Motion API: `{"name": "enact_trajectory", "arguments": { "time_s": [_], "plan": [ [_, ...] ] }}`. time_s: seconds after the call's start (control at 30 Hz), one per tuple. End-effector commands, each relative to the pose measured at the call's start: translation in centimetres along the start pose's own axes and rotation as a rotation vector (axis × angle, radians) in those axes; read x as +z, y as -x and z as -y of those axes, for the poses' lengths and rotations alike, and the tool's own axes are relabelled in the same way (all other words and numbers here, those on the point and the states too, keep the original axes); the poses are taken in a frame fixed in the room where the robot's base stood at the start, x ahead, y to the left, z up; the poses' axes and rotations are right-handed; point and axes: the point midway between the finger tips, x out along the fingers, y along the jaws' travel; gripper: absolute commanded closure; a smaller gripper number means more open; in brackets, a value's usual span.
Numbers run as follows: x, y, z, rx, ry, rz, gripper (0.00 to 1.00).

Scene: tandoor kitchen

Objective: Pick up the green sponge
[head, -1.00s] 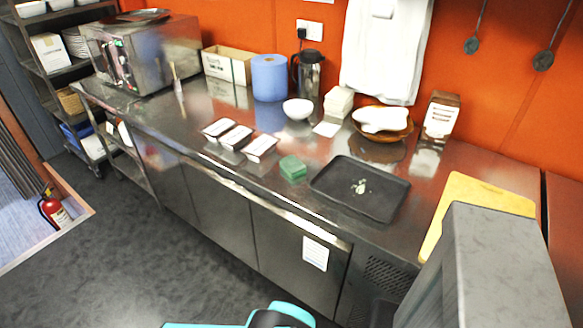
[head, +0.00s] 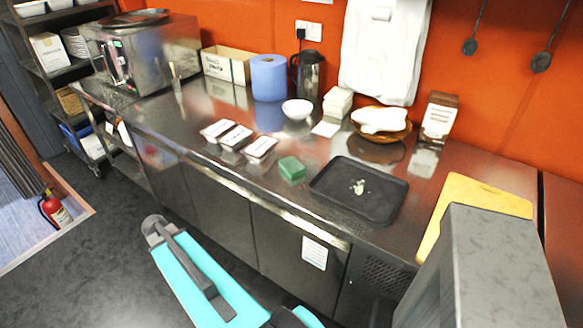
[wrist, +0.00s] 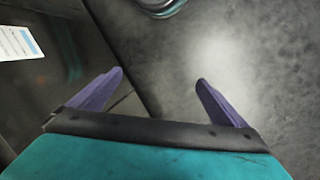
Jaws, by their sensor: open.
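The green sponge (head: 292,168) lies on the steel counter (head: 235,190) in the head view. It is between the small white-topped containers and the black tray (head: 335,197), close to the tray's left edge. My gripper (wrist: 159,86) shows in the wrist view with its two purple fingers apart and nothing between them. It faces the dark floor beside the cabinet front, away from the sponge. The sponge is not in the wrist view. In the head view my teal arm is at the bottom, in front of the counter, and I cannot make out the fingers there.
Several white-topped containers (head: 236,137) stand left of the sponge. A white bowl (head: 297,109), blue paper roll (head: 268,78) and bread basket (head: 383,137) are behind. A yellow board (head: 470,205) lies at right. A paper label (wrist: 18,43) is on the cabinet front.

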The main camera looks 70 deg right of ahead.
Motion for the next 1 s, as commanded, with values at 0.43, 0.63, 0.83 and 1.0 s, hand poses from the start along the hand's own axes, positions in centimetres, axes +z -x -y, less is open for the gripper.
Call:
{"name": "enact_trajectory", "arguments": {
  "time_s": [0.43,0.63,0.83,1.0],
  "plan": [
    [-10.8,10.7,-12.9,-0.016,-0.481,-0.106,0.04],
    [-13.9,15.5,-20.2,-0.018,-0.701,-0.151,0.04],
    [-15.7,20.4,-28.2,-0.018,-0.922,-0.196,0.04],
    [-16.2,24.4,-35.0,-0.017,-1.108,-0.234,0.04]
  ]
}}
